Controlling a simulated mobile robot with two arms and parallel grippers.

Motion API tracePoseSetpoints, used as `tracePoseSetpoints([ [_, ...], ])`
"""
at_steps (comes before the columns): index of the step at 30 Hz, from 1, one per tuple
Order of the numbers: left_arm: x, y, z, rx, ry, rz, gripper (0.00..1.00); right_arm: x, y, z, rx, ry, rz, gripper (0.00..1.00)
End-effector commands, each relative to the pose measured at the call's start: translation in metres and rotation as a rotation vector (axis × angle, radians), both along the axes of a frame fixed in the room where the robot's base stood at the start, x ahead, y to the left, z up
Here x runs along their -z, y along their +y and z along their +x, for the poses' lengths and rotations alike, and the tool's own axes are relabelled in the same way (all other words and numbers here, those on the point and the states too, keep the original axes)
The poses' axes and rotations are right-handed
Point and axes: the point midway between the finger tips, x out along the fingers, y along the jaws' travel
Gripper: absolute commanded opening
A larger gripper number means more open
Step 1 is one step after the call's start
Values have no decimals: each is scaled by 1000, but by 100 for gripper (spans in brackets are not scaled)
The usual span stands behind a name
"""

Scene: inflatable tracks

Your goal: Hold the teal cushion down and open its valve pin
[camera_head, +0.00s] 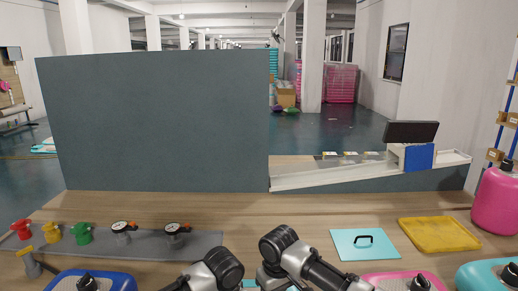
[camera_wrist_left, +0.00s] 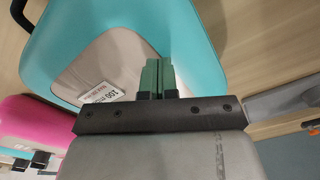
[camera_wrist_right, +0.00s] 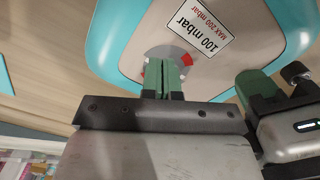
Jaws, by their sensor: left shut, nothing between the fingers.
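The teal cushion (camera_wrist_right: 120,50), with a pale grey top panel and a 100 mbar label (camera_wrist_right: 200,30), lies below both grippers in the wrist views. A round grey and red valve (camera_wrist_right: 187,60) shows on it. My right gripper (camera_wrist_right: 169,66) has its green fingers together, tips over this valve; the pin is hidden behind them. My left gripper (camera_wrist_left: 155,65) is shut and empty, fingertips over the cushion's grey panel (camera_wrist_left: 110,60). Whether they press on it I cannot tell. The left gripper also shows beside the right one. In the head view only thin teal bits (camera_head: 262,286) show between my arms.
A pink cushion (camera_wrist_left: 30,120) lies beside the teal one. Blue (camera_head: 62,283), pink (camera_head: 385,281) and another teal (camera_head: 480,275) cushion line the table's front edge. Valves and gauges stand on a grey mat (camera_head: 205,245) at left. A yellow tray (camera_head: 438,234) lies at right.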

Motion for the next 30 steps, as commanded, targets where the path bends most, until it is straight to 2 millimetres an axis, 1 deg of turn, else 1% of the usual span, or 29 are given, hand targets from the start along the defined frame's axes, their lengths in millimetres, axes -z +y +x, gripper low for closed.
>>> tracePoseSetpoints([
  [1, 20, 4, -8, -1, 30, 18, 0, 2, -1, 0, 1, -3, 2, 0],
  [8, 20, 4, -8, -1, 29, 18, 0, 2, -6, -4, 0, -2, 1, 0],
  [11, 20, 4, -8, -1, 29, 18, 0, -6, -6, -4, -1, -3, 1, 0],
  [22, 20, 4, -8, -1, 29, 18, 0, -49, -6, -4, -1, -3, 1, 0],
  [25, 20, 4, -8, -1, 29, 18, 0, -56, -6, -5, 0, -1, 0, 0],
  [30, 20, 4, -8, -1, 29, 18, 0, -58, -6, -5, 0, 0, 1, 0],
])
